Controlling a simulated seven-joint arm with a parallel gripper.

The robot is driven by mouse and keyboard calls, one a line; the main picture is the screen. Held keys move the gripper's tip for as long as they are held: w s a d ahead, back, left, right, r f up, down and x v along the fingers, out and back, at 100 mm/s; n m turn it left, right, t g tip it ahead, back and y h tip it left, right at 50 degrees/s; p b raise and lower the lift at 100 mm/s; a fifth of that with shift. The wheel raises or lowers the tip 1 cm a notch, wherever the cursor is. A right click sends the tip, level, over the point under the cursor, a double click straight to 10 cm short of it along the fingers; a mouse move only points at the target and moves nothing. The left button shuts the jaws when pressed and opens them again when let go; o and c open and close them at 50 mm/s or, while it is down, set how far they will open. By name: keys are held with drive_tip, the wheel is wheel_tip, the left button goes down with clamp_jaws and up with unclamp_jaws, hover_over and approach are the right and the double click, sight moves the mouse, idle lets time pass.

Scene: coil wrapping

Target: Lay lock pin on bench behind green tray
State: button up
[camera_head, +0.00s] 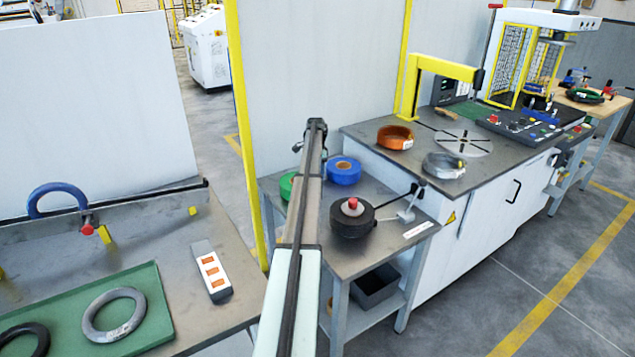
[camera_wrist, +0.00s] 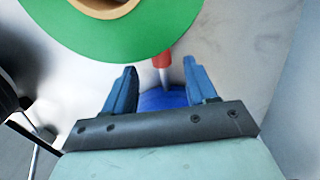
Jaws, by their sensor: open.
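In the wrist view, a red-handled pin with a grey metal tip (camera_wrist: 163,62) is just beyond my open gripper (camera_wrist: 160,80), which is empty. It looks like the lock pin; I cannot tell what it rests on. A blue thing (camera_wrist: 162,98) shows between the finger bases. In the head view my arm reaches over the middle bench, and the fingers are too small to make out.
A green roll (camera_wrist: 120,42) is close above the fingers; blue (camera_head: 344,172) and black (camera_head: 352,222) rolls share the middle bench (camera_head: 385,243). On the left bench (camera_head: 165,235), a blue curved tool (camera_head: 45,197), yellow blocks and a switch strip (camera_head: 211,271) surround the tray; bare surface lies behind it.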

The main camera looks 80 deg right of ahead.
drive_tip(key=shift+f, duration=1.6)
drive_tip(key=shift+c, duration=0.2)
clamp_jaws()
